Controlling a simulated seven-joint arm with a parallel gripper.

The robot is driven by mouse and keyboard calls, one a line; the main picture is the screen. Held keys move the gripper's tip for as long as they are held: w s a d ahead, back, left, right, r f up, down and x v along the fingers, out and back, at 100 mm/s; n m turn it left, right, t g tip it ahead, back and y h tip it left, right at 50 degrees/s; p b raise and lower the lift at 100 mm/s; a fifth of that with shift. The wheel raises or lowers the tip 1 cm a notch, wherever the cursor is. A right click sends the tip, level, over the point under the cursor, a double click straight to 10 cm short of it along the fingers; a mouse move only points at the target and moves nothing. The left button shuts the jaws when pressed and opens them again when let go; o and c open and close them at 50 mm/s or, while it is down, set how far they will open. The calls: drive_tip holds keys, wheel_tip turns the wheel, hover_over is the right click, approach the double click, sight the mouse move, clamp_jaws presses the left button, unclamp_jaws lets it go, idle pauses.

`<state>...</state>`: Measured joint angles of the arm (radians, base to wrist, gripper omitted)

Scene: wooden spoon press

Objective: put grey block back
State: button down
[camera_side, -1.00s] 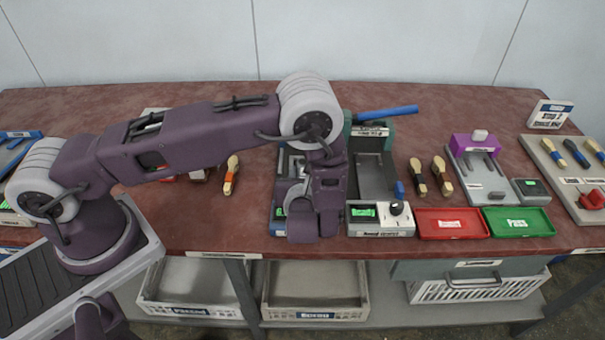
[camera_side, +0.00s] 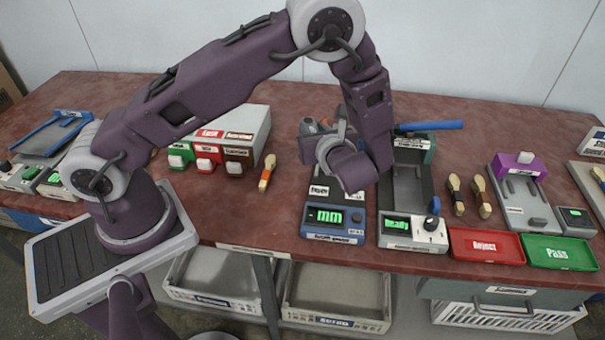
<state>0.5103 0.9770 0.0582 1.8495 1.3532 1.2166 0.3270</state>
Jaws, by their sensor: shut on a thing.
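My gripper (camera_side: 322,138) is raised above the blue-fronted gauge (camera_side: 332,224), whose display reads "mm". It points away from the camera, and my wrist covers part of it. It is shut on a small grey piece (camera_side: 309,126), which I take to be the grey block; its outline is hard to make out. The gauge's rear is partly hidden behind my wrist.
Right of the gauge stands a press (camera_side: 408,190) with a "Ready" display and a blue handle. A red Reject tray (camera_side: 486,245) and a green Pass tray (camera_side: 558,252) lie farther right.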

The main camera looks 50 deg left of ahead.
drive_tip(key=s+a+n+g, duration=0.3)
drive_tip(key=s+n+g, duration=0.1)
drive_tip(key=g, duration=0.1)
drive_tip(key=shift+y, duration=0.3)
wheel_tip(320, 180, down, 10)
drive_tip(key=shift+r, duration=0.25)
drive_tip(key=shift+f, duration=0.55)
drive_tip(key=c, duration=1.1)
unclamp_jaws()
